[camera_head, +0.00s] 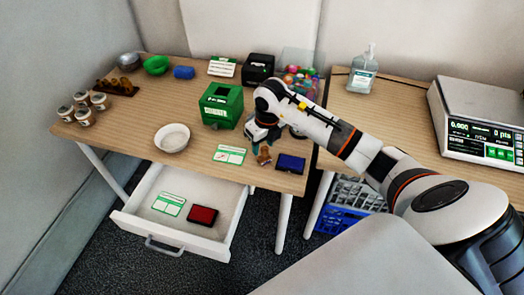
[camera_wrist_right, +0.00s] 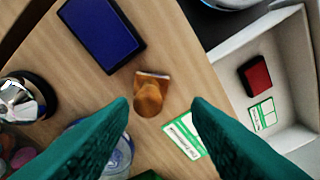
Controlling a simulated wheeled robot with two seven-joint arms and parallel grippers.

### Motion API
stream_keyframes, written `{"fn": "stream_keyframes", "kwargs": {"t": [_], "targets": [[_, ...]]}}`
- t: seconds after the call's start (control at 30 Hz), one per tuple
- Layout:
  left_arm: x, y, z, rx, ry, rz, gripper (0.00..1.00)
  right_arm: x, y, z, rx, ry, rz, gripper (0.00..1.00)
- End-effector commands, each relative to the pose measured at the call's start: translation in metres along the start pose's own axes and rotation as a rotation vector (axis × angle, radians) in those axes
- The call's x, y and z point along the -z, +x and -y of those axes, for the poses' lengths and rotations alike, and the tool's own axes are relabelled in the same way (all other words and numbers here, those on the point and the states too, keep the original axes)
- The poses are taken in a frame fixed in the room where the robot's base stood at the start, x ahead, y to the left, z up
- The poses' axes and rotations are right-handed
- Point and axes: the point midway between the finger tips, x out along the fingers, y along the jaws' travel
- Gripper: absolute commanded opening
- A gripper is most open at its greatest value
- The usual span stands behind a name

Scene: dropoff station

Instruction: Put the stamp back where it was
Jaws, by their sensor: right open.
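The stamp (camera_head: 264,155) is brown and wooden and stands on the left table near its front edge. It lies between a green-and-white card (camera_head: 230,154) and a blue ink pad (camera_head: 291,163). My right gripper (camera_head: 260,138) is just behind and above it. In the right wrist view the stamp (camera_wrist_right: 150,95) shows beyond the two green fingers, which are apart with nothing between them. A red ink pad (camera_head: 202,214) and another card (camera_head: 168,204) lie in the open drawer (camera_head: 137,222). My left gripper is not in view.
A green box (camera_head: 221,105) and a white bowl (camera_head: 172,138) stand near my gripper. Several jars (camera_head: 84,108) are at the left. A clear container of coloured balls (camera_head: 301,75) is behind my arm. A scale (camera_head: 477,110) and dispenser bottle (camera_head: 363,75) stand on the right table.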

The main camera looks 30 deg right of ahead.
Motion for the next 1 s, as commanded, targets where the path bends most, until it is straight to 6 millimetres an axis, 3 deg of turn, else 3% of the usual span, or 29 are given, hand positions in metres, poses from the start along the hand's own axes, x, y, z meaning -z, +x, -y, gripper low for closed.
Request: {"fn": "stream_keyframes", "kwargs": {"t": [0.2, 0.4, 1.0], "targets": [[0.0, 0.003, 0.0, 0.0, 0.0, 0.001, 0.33, 0.0, -0.046, -0.001, -0.003, -0.002, -0.003, 0.45], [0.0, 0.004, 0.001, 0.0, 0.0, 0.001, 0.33, 0.0, -0.069, 0.0, -0.001, -0.001, -0.001, 0.45], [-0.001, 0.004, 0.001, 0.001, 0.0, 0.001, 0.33, 0.0, -0.073, 0.001, 0.001, 0.0, 0.0, 0.45]]}}
